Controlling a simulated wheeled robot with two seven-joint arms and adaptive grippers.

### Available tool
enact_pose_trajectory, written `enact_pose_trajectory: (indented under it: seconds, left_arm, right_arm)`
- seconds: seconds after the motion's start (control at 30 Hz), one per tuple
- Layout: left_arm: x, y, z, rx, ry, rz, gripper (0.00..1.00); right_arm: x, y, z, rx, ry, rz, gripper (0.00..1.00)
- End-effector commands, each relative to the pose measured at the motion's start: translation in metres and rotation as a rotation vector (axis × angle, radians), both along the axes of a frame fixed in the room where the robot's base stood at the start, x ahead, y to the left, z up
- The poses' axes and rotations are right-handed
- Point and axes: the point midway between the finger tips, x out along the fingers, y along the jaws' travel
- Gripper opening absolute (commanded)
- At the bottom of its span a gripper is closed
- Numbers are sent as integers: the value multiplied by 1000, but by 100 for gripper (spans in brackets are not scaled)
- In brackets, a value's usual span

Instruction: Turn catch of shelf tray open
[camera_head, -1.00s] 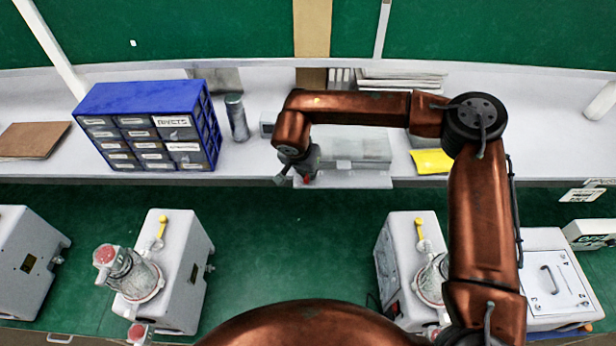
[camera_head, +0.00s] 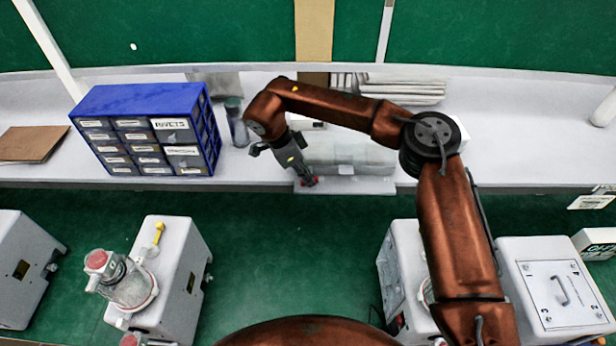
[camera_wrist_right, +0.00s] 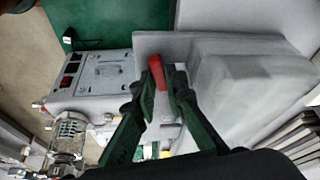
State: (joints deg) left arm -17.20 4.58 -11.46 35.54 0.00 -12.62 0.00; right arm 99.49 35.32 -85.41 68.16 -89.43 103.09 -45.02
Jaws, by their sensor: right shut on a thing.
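The shelf tray (camera_head: 362,186) is a pale grey tray at the front edge of the white shelf, under a grey box-like body (camera_head: 350,150). It fills the middle and right of the right wrist view (camera_wrist_right: 225,85). A small red catch (camera_wrist_right: 156,70) sits at its front left corner. My right gripper (camera_head: 308,181) reaches down to that corner from the upper left, and its fingers (camera_wrist_right: 163,82) are closed around the red catch. How far the catch is turned cannot be told. My left gripper is in neither view.
A blue drawer cabinet (camera_head: 140,100) and a grey cylinder (camera_head: 237,125) stand left of the tray. Stacked pale sheets (camera_head: 405,88) lie behind. Below, white pump units (camera_head: 170,270) stand on the green surface, with a lidded white box (camera_head: 555,290) at right.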

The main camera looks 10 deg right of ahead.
Motion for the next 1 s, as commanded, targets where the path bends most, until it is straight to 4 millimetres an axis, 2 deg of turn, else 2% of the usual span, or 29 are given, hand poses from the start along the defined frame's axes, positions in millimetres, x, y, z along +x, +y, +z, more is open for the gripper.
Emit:
enact_pose_trajectory:
  seconds: [0.4, 1.0]
  left_arm:
    - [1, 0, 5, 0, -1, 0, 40]
    - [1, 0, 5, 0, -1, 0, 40]
  right_arm:
    - [3, 3, 2, 8, -3, -245, 0]
    - [4, 3, 3, 8, -6, -306, 0]
